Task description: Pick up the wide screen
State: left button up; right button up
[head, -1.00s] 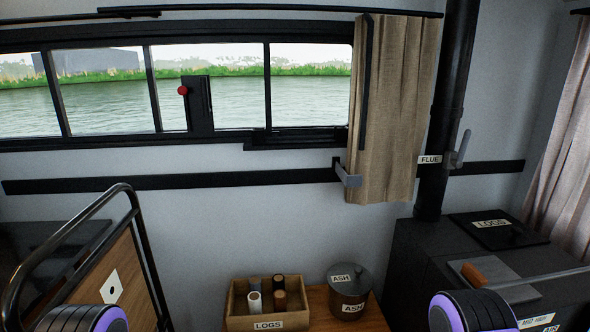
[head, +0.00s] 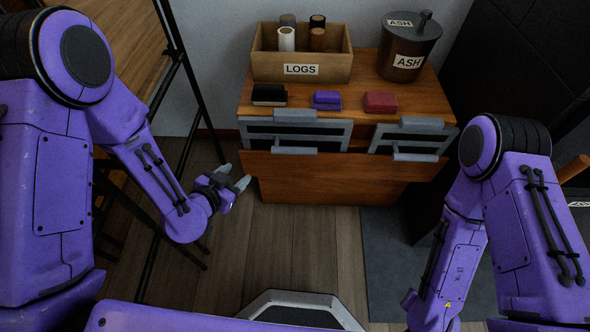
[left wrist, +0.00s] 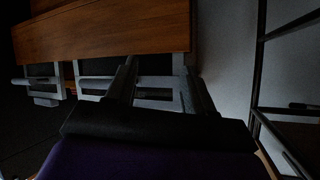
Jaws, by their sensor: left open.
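Two grey-framed screens with dark panels and grey handles stand at the front of the wooden cabinet. The wide screen (head: 333,134) is the left one, and the narrower screen (head: 430,142) is the right one. My left gripper (head: 234,176) is open and empty, just left of the wide screen's lower left corner, apart from it. In the left wrist view, the two fingers (left wrist: 160,88) point toward the wide screen (left wrist: 155,82), part of which shows between them. The narrower screen (left wrist: 40,84) is at the left there. My right arm is in the head view, but its gripper is out of sight.
The wooden cabinet (head: 330,185) bears a LOGS box (head: 335,70), an ASH bin (head: 405,58), and black (head: 269,94), purple (head: 326,100) and red (head: 380,102) blocks. A black-railed wooden panel (head: 130,35) stands left.

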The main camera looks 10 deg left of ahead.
aim_at(289, 153)
pick_arm(q)
jog(key=w+d+r+m+h+b, duration=0.2)
jog(key=d+m+h, duration=0.55)
jog(key=m, duration=1.15)
jog(key=shift+t, duration=0.4)
jog(key=x, duration=0.3)
jog(key=b+x, duration=0.1)
jog(key=x, duration=0.5)
jog(key=shift+d+r, duration=0.25)
jog(key=shift+d, duration=0.3)
grip_shut()
pick_arm(e)
notch_tip(289, 153, down, 6)
jog(key=shift+f, duration=0.2)
